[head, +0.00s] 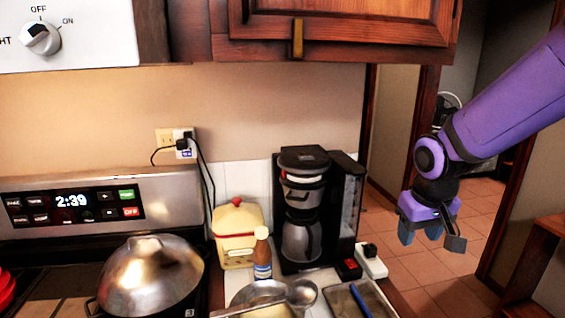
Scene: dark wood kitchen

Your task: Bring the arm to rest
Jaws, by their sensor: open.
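My gripper (436,238) hangs at the right side of the head view, at the end of my purple arm (510,95). Its fingers point down and are apart, with nothing seen between them. It is to the right of the coffee maker, in front of the open doorway and tiled floor. It touches nothing that I can see.
A black coffee maker (350,215), a yellow canister (237,235), a brown bottle (262,258) and a ladle (301,294) crowd the counter. A lidded pot (150,278) sits on the stove. A wooden cabinet (345,25) hangs above. Open floor (400,250) lies right.

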